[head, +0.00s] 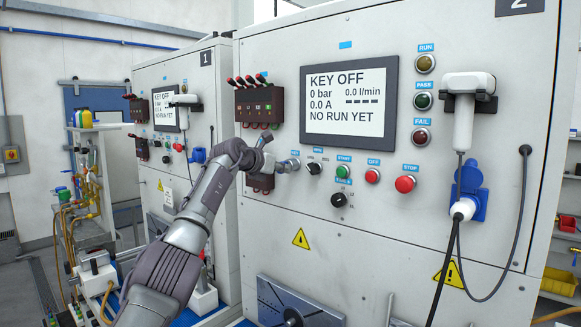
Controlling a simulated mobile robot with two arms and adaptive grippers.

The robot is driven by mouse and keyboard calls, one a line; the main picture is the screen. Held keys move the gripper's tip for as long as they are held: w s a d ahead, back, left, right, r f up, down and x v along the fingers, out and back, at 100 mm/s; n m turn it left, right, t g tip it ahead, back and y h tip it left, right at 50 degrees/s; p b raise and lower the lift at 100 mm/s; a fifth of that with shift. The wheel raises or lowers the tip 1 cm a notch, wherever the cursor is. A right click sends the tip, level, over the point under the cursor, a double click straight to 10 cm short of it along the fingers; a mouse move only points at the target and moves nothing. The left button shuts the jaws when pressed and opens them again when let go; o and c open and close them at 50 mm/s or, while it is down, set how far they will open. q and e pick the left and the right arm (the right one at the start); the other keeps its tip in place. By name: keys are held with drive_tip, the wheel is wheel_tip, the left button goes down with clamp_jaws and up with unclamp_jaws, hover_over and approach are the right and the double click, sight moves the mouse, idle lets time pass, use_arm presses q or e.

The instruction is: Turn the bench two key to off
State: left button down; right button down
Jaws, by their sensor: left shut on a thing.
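Bench two (270,220) is the large grey cabinet marked 2 at the top right. Its display (348,100) reads KEY OFF, with 0 bar, 0.0 A and 0.0 l/min. The key switch (294,164) is at the left end of the control row, under a blue label. My left gripper (278,166) reaches in from the left and is shut on the key at this switch. The fingers hide most of the key, so I cannot tell its angle. My right gripper is not in view.
Right of the key are a black selector knob (314,168), a green start button (343,171) and red buttons (405,184). A dark red box with levers (258,104) is just above my gripper. Bench one (215,75) stands at left. A white handset (464,120) hangs at right with cables.

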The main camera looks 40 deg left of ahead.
use_arm(q)
drive_tip(key=c, duration=1.1)
unclamp_jaws()
drive_tip(key=shift+s, duration=0.1)
